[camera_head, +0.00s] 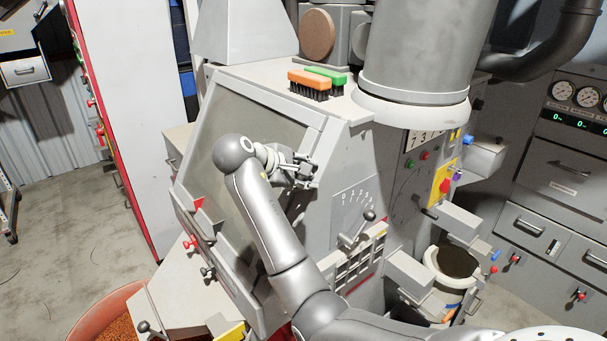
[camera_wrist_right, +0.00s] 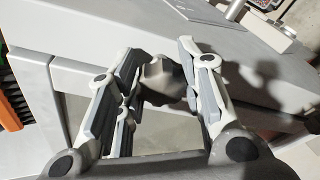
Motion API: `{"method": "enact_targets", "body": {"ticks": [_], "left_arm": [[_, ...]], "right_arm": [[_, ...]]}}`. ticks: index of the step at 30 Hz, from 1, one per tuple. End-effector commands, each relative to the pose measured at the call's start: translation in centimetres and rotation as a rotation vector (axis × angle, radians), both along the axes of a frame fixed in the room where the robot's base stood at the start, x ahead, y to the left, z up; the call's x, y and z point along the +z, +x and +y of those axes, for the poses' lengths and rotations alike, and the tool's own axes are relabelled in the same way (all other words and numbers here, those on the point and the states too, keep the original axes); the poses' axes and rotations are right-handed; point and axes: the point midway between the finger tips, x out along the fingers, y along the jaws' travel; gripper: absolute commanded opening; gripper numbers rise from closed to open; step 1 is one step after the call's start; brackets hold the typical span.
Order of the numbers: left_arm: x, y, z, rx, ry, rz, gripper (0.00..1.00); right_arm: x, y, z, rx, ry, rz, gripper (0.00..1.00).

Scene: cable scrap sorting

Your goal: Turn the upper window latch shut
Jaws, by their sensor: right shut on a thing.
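The machine's slanted window (camera_head: 225,118) has a grey pane in a light frame. My right gripper (camera_head: 308,172) is at the right edge of this window, in its upper half. In the right wrist view my right gripper (camera_wrist_right: 165,82) has its fingers on both sides of a dark, faceted knob (camera_wrist_right: 160,78), which I take to be the upper latch. The gripper is shut on it. In the head view the fingers hide the latch, so I cannot tell its angle there. My left gripper is not in view.
An orange brush (camera_head: 309,79) and a green brush (camera_head: 326,74) lie on the machine top. A lever (camera_head: 358,228) with a numbered scale stands right of my arm. Red-knobbed controls (camera_head: 190,243) sit at the lower left. A tub of orange granules (camera_head: 105,320) stands on the floor.

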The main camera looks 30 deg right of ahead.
Motion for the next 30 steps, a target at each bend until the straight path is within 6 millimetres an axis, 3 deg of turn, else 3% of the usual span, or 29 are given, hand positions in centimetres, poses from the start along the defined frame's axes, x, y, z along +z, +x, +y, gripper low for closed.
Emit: {"method": "enact_targets", "body": {"ticks": [14, 30], "left_arm": [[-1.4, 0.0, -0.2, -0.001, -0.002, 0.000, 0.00], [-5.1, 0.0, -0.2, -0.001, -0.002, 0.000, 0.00]], "right_arm": [[-0.4, -0.1, 0.2, -0.226, 0.031, -0.394, 0.11], [-0.8, 0.0, 0.3, -0.472, 0.065, -0.815, 0.11]]}}
